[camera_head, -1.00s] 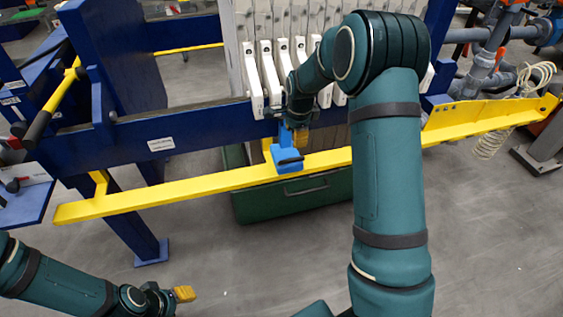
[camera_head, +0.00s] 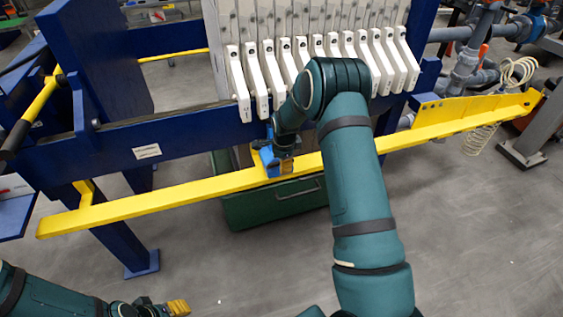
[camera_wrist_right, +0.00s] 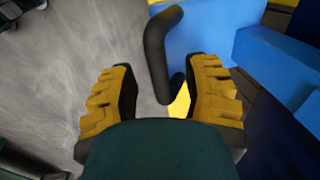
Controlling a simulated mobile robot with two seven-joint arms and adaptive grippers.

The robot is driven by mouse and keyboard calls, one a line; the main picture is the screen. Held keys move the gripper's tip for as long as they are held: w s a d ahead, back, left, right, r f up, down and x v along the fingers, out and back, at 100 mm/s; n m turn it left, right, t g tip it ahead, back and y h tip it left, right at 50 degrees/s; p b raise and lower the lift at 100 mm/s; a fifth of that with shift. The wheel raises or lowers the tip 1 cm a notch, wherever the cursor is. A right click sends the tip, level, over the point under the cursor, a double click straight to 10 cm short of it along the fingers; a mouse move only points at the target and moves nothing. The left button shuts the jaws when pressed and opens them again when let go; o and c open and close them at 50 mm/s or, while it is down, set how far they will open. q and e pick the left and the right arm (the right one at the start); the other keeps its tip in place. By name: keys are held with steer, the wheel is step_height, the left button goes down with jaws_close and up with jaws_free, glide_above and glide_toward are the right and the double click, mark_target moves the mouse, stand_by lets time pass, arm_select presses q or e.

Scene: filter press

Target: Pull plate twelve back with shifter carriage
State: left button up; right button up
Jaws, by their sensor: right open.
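The blue shifter carriage (camera_head: 264,157) sits on the yellow rail (camera_head: 150,203) below the filter plates. In the head view my right gripper (camera_head: 285,165) is at the carriage and hides part of it. In the right wrist view the carriage (camera_wrist_right: 213,30) is beyond the fingers, and its black bent handle (camera_wrist_right: 156,50) reaches down between them. The right gripper (camera_wrist_right: 163,102) is open around the handle. White plate handles (camera_head: 255,82) stand in a row above; I cannot read which is plate twelve. My left gripper (camera_head: 175,308) is low at the bottom edge, away from the press.
A blue frame beam (camera_head: 150,152) runs behind the rail. A green bin (camera_head: 270,208) stands on the floor under the rail. Grey pipes (camera_head: 468,62) and a coiled cream hose (camera_head: 518,70) are at the right. The floor in front is clear.

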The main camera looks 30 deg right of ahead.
steer(key=shift+f, duration=0.1)
jaws_close()
steer(key=shift+a, duration=0.1)
stand_by(0.3)
